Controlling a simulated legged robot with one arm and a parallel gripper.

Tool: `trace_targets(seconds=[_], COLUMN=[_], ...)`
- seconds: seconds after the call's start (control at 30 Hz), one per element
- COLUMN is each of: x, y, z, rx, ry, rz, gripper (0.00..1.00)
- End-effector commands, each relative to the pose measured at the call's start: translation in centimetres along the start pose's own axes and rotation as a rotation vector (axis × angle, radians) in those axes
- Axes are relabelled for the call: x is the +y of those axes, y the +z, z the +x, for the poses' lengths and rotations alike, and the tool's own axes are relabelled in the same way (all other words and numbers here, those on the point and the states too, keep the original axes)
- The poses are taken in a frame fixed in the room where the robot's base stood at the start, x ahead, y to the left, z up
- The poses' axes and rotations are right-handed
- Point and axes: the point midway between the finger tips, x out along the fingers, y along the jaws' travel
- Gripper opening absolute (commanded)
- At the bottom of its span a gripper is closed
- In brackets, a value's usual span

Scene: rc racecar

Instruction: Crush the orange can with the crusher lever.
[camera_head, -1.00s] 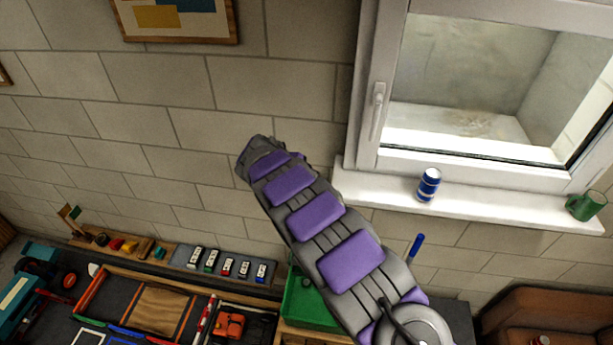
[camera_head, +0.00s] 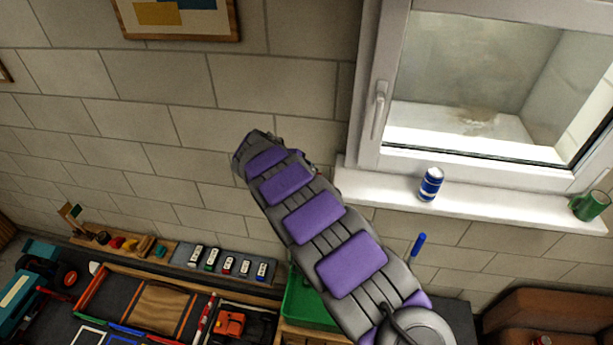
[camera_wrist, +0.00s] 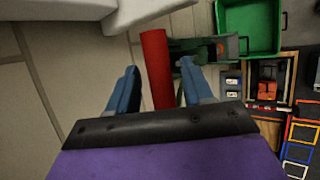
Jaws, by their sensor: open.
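In the wrist view, my gripper (camera_wrist: 159,66) is open, with its two blue fingers apart. A red cylinder (camera_wrist: 156,52), which looks like the crusher's lever handle, shows between the fingers. I cannot tell whether either finger touches it. A dark grey-green device (camera_wrist: 232,46), perhaps the crusher body, lies just right of the red cylinder. A small orange-red patch shows in it, but I cannot tell whether this is the orange can. In the head view my arm hides this area, and my gripper is not seen.
A blue can (camera_head: 431,184) and a green mug (camera_head: 590,205) stand on the windowsill (camera_head: 500,203). A green bin (camera_head: 302,302) sits behind my arm. A blue rod (camera_head: 418,244) shows right of my arm. Toy cars and tools crowd the bench at lower left.

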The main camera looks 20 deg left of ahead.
Motion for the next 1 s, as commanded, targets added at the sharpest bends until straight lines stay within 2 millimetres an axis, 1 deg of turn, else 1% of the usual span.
trace_targets(seconds=[0.4,0.6,0.7,0.8,1.0], x=[0.0,0.0,0.1,0.1,0.0], y=[-0.4,-0.4,-0.4,-0.4,-0.3], z=[-9.1,-12.9,-14.2,-15.0,-15.4], rx=[0.004,0.003,0.001,0.001,-0.002], ry=[0.004,0.002,0.000,-0.001,-0.003], rz=[0.000,0.000,0.000,-0.001,-0.001], gripper=[0.51,0.51,0.51,0.51,0.51])
